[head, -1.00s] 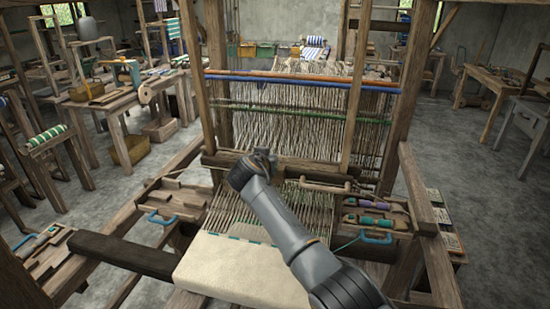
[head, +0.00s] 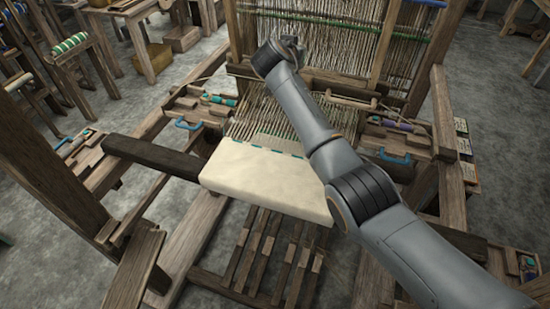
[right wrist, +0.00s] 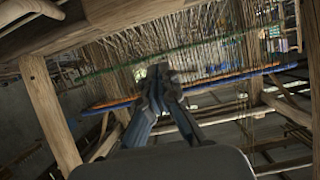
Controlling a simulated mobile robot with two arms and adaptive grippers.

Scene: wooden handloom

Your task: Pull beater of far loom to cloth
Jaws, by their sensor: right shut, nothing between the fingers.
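The beater (head: 336,83) is a wooden crossbar spanning the warp threads of the loom in front of me, apart from the cloth. The cream cloth (head: 262,179) with a teal-dashed edge lies on the near side, with bare warp between it and the beater. My right gripper (head: 291,43) reaches over the beater, its fingers at the warp just beyond the bar; I cannot tell whether they touch it. In the right wrist view its shut, empty fingers (right wrist: 158,78) point toward the warp. My right forearm hides part of the bar and cloth. My left gripper is out of view.
Wooden uprights (head: 384,45) stand on both sides of the warp. Side trays with a blue handle (head: 188,125) and tools flank the cloth. A dark beam (head: 150,154) extends left. Treadles (head: 275,255) lie below.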

